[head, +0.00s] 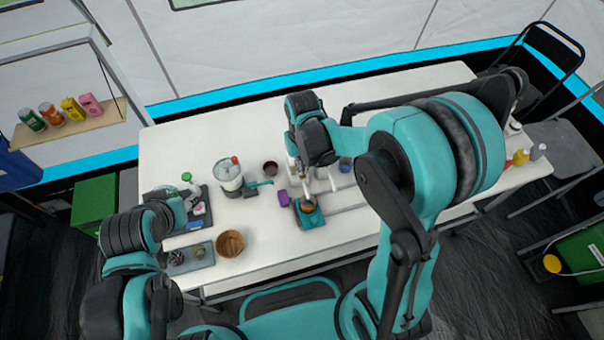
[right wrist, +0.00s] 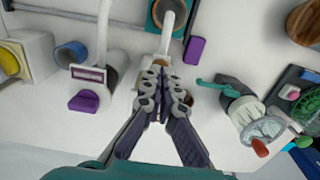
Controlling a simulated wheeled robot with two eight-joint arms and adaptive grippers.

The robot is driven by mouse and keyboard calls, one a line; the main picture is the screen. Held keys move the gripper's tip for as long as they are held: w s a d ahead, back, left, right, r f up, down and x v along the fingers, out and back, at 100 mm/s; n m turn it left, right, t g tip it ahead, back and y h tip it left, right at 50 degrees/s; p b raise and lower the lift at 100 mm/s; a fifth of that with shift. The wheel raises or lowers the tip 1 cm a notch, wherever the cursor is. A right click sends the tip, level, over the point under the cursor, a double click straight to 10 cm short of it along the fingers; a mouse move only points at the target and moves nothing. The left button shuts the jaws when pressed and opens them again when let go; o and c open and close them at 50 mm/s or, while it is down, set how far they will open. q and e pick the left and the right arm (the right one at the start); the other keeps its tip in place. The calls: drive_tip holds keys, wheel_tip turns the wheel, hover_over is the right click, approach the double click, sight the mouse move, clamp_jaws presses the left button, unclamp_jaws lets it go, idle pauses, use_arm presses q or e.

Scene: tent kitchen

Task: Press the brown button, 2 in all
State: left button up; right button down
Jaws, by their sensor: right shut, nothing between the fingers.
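In the right wrist view my right gripper (right wrist: 160,76) is shut and empty, its tips pointing in at a white machine (right wrist: 118,25). In the head view my right wrist (head: 314,140) covers much of that machine. The machine has a white spout (right wrist: 172,28), a purple knob (right wrist: 84,101) and a purple-framed panel (right wrist: 88,73). Contact with the machine cannot be told.
A brown cup (head: 307,205) stands on a teal base in front of the machine, beside a purple block (head: 283,198). A blender jar (head: 230,176), a brown pot (head: 270,168) and a wooden bowl (head: 230,244) stand left. The white table (head: 170,146) is clear at the back left.

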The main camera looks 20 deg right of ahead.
drive_tip(key=shift+f, duration=0.35)
drive_tip(key=shift+f+b, duration=0.55)
drive_tip(key=shift+b, duration=0.1)
idle(0.3)
drive_tip(key=shift+r+p, duration=0.45)
drive_tip(key=shift+r, duration=0.15)
drive_tip(key=shift+f+b, duration=0.6)
drive_tip(key=shift+f, duration=0.1)
drive_tip(key=shift+r, duration=0.1)
drive_tip(key=shift+r+p, duration=0.45)
drive_tip(key=shift+r, duration=0.15)
idle(0.4)
wheel_tip(320, 180, up, 6)
drive_tip(key=p, duration=0.4)
drive_tip(key=shift+p, duration=0.3)
